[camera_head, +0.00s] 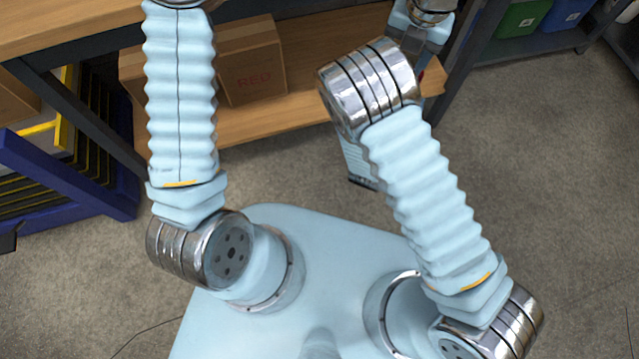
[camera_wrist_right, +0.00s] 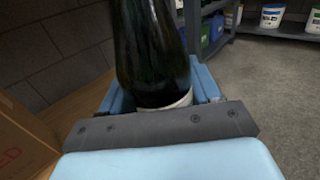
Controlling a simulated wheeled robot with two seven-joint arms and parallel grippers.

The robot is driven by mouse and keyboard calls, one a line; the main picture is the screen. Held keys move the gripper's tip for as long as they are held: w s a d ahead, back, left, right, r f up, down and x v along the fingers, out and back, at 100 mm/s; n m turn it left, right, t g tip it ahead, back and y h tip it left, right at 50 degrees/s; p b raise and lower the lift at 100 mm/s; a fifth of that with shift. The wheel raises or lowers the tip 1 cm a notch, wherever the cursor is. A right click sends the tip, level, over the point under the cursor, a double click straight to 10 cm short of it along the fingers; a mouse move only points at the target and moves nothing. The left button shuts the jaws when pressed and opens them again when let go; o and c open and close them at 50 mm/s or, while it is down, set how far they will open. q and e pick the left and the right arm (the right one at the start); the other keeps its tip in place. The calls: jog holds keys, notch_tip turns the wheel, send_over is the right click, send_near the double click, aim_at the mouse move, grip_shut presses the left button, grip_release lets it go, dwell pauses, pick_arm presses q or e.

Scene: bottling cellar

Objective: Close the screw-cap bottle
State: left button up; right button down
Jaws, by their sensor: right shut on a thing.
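A dark green glass bottle (camera_wrist_right: 155,50) stands in the middle of the right wrist view, between the light blue fingers of my right gripper (camera_wrist_right: 158,88). The gripper is shut on the bottle's lower part, where a pale label edge shows. The bottle's top is cut off by the frame, so its neck and any cap are out of sight. In the head view both arms reach to the top edge. My left gripper is outside the picture, and the bottle does not show there.
A blue rack (camera_head: 70,175) stands at left. Green (camera_head: 516,18) and blue (camera_head: 566,14) bins sit on a shelf at upper right. Grey floor is free at right.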

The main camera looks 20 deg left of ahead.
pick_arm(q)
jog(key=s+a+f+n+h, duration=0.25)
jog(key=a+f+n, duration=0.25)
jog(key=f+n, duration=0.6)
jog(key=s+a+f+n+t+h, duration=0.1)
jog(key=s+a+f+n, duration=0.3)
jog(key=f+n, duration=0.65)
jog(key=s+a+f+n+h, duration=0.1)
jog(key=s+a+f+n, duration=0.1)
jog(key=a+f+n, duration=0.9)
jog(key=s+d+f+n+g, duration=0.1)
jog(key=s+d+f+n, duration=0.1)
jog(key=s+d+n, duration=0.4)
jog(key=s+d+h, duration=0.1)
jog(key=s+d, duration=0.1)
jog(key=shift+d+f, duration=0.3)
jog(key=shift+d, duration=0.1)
